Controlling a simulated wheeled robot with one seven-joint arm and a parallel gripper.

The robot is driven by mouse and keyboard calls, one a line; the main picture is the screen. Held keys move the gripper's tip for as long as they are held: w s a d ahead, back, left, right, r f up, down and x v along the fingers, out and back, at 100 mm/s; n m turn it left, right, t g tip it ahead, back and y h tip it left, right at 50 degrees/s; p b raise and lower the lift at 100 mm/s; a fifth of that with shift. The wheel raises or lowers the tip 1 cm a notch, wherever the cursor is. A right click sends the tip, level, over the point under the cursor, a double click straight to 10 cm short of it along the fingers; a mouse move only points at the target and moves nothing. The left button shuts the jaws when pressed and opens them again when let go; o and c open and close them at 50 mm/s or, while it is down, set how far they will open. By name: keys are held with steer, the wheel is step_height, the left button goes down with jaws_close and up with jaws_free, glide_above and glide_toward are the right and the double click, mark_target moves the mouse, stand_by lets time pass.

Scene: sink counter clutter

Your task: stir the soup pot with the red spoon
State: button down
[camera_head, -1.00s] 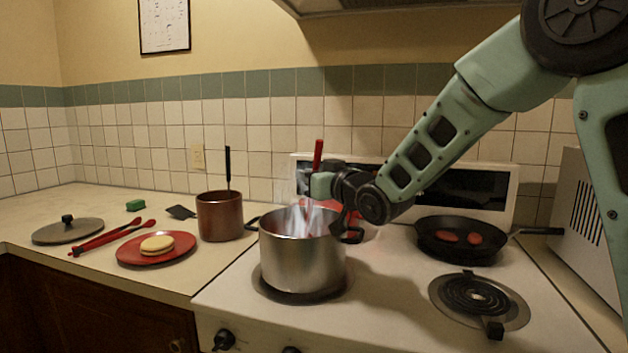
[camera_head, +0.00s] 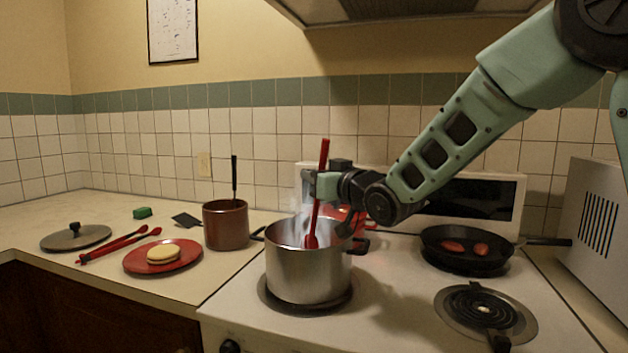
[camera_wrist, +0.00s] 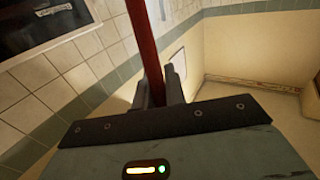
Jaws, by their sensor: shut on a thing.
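The steel soup pot (camera_head: 305,275) stands on the front left burner, with pale steam rising from it. My gripper (camera_head: 318,187) is above the pot's rim and is shut on the red spoon (camera_head: 323,158). The spoon stands nearly upright, tilted a little, with its red head (camera_head: 311,240) visible at the pot's mouth. Whether the head touches any soup is hidden. In the wrist view the red handle (camera_wrist: 146,50) runs between the two fingers (camera_wrist: 158,90).
A black pan (camera_head: 468,262) with red pieces sits on the back right burner. The front right coil (camera_head: 484,308) is bare. A brown pot (camera_head: 226,225), red plate (camera_head: 135,260) with a bun, red utensils (camera_head: 110,246) and a lid (camera_head: 60,243) are on the left counter.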

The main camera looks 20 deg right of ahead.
steer(key=shift+s+d+r+p, duration=0.15)
steer(key=shift+s+r+p, duration=0.15)
steer(key=shift+r+p, duration=1)
steer(key=shift+s+d+r+p, duration=0.1)
steer(key=shift+s+r+p, duration=0.3)
steer(key=shift+r, duration=1.45)
steer(key=shift+s+d+r+p, duration=0.15)
steer(key=shift+r+p, duration=0.95)
steer(key=shift+r, duration=0.5)
steer(key=shift+r+p, duration=1.75)
steer(key=shift+r, duration=0.75)
